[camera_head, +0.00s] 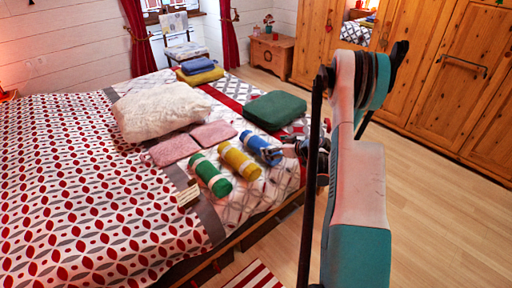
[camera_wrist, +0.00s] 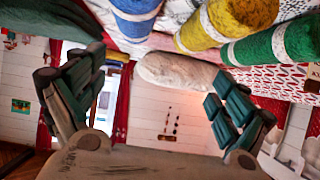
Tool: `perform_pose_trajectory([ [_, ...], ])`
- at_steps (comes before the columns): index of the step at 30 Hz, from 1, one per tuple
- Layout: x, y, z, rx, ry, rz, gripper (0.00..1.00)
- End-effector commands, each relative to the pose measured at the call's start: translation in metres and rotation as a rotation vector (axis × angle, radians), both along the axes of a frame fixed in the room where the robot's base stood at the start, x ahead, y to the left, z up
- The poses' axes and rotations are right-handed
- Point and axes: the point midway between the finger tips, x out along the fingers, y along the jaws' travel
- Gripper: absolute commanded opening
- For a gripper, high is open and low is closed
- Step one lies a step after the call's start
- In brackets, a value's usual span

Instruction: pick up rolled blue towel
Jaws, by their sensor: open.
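The rolled blue towel (camera_head: 261,148) lies on the bed near its right edge, with a pale band around it. It is the rightmost of three rolled towels, beside the yellow one (camera_head: 240,163) and the green one (camera_head: 211,175). My gripper (camera_head: 306,150) is just right of the blue towel's near end in the head view, partly hidden by my arm. In the wrist view my gripper (camera_wrist: 160,68) has its fingers spread wide with nothing between them. There the blue towel (camera_wrist: 135,18) shows at the top edge, partly cut off, beyond the fingers.
The bed (camera_head: 75,200) carries a white fluffy pillow (camera_head: 160,110), pink folded cloths (camera_head: 175,150) and a green folded item (camera_head: 275,110) behind the blue towel. A small tag-like object (camera_head: 187,195) lies by the green roll. Wooden wardrobes (camera_head: 465,80) line the right; floor between is open.

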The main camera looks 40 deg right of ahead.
Motion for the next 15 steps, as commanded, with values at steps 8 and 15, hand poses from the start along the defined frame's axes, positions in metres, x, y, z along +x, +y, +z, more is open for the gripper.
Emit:
perform_pose_trajectory([
  [8, -0.033, -0.050, -0.052, -0.003, -0.093, -0.047, 0.93],
  [15, -0.029, -0.055, -0.059, -0.005, -0.107, -0.052, 0.93],
])
